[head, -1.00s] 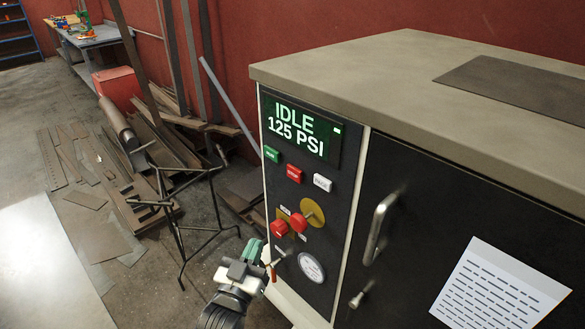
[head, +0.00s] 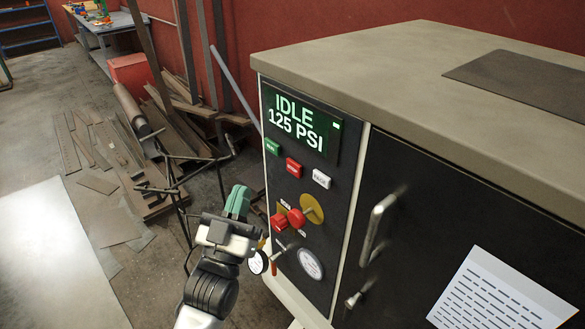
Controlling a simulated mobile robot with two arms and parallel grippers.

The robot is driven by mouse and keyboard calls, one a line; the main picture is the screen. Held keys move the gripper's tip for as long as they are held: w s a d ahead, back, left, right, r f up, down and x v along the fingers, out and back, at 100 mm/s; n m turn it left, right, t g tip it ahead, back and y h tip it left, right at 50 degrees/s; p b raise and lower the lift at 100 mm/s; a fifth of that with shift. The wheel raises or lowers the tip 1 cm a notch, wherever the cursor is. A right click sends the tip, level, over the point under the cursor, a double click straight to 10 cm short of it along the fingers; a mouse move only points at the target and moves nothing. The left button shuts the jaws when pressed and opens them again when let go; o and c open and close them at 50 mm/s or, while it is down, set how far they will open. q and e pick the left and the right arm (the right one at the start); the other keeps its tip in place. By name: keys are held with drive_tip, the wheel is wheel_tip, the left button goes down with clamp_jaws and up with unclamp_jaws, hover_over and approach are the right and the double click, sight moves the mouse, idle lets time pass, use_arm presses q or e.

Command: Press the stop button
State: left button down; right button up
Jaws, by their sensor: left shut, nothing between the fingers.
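The red stop button (head: 293,167) is on the black control panel (head: 300,190), between a green button (head: 272,147) on its left and a white button (head: 321,179) on its right. The display (head: 299,125) above them reads IDLE and 125 PSI. My left gripper (head: 237,203) is shut and empty, left of the panel and below the green button. Its greenish fingers point up toward the panel's left edge and look apart from the stop button. My right gripper is not in view.
A metal door handle (head: 378,229) stands right of the panel. A thin black metal frame and scrap lie on the floor at left.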

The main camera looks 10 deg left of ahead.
sight(293, 168)
use_arm(q)
drive_tip(key=w+d+b, duration=0.1)
drive_tip(key=w+d, duration=0.4)
drive_tip(key=w, duration=0.1)
drive_tip(key=shift+w, duration=0.3)
drive_tip(key=shift+d, duration=0.1)
idle(1.8)
drive_tip(key=shift+w+d, duration=0.25)
drive_tip(key=shift+w, duration=0.1)
